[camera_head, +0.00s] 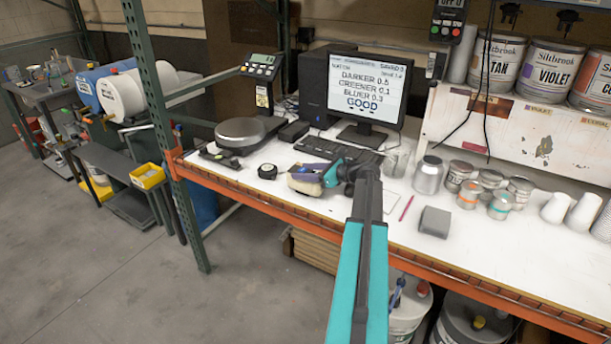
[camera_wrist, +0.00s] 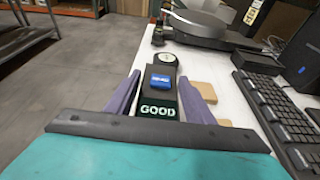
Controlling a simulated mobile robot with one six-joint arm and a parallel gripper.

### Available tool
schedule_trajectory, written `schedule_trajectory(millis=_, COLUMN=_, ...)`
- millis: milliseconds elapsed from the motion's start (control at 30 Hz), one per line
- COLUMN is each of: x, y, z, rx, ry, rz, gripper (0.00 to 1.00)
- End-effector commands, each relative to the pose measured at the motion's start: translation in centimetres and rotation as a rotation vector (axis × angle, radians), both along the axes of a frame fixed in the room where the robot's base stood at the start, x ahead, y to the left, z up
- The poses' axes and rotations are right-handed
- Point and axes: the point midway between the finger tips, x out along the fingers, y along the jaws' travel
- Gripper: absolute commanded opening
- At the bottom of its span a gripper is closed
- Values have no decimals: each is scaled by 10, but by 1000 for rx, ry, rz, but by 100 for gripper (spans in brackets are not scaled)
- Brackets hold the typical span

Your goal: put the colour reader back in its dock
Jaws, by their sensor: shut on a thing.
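The colour reader (camera_wrist: 159,98) is a dark device with a blue part on top and a small screen reading GOOD. It sits between the two purple fingers of my gripper (camera_wrist: 160,95), which is shut on it. In the head view my gripper (camera_head: 303,178) is low over the white bench, left of the glass beaker and in front of the keyboard. The reader is mostly hidden there. A low black fixture (camera_head: 218,157) lies at the bench's left front corner, before the scale; I cannot tell for sure whether it is the dock.
A round black puck with a pale face (camera_head: 267,171) lies just beyond my gripper, also in the wrist view (camera_wrist: 165,60). Behind are a scale (camera_head: 240,134), keyboard (camera_head: 328,148) and monitor (camera_head: 365,85). Cans (camera_head: 428,176) and a grey block (camera_head: 435,222) stand right. A green post (camera_head: 165,120) rises left.

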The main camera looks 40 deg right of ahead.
Motion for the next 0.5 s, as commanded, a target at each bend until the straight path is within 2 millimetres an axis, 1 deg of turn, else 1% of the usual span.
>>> schedule_trajectory(millis=333, x=0, y=1, z=29, rx=-1, ry=-4, rz=1, gripper=0)
schedule_trajectory(millis=500, x=-17, y=16, z=29, rx=1, ry=-3, rz=0, gripper=0)
